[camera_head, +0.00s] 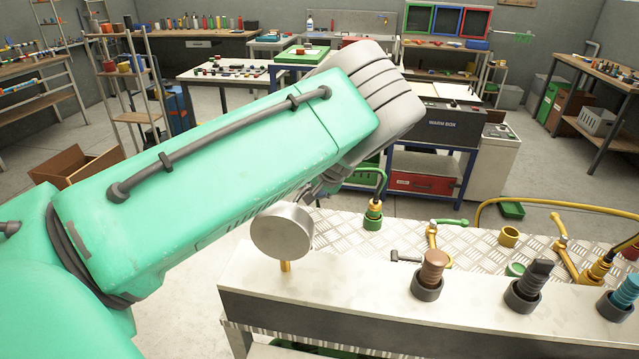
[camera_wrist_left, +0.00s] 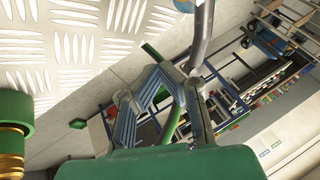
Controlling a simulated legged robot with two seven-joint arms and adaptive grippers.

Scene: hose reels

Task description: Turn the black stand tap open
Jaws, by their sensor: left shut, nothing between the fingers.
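My left arm reaches across the head view, and my left gripper (camera_head: 325,185) is mostly hidden beyond its end, above the bench's far left part. In the left wrist view my left gripper (camera_wrist_left: 168,78) has its fingers drawn together with nothing between them. A dark grey curved pipe (camera_wrist_left: 205,35) rises close by the fingertips there; it may be the black stand tap, but I cannot tell whether they touch. In the head view that spot is largely covered by my arm. My right gripper is not in view.
A round metal gauge (camera_head: 282,231) stands on the near ledge. A green fitting (camera_head: 372,216) with a brass collar is right of my gripper. Yellow stand pipes (camera_head: 433,240) stand on the tread-plate bench (camera_head: 480,243). A brown-capped knob (camera_head: 432,270) and other knobs line the ledge.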

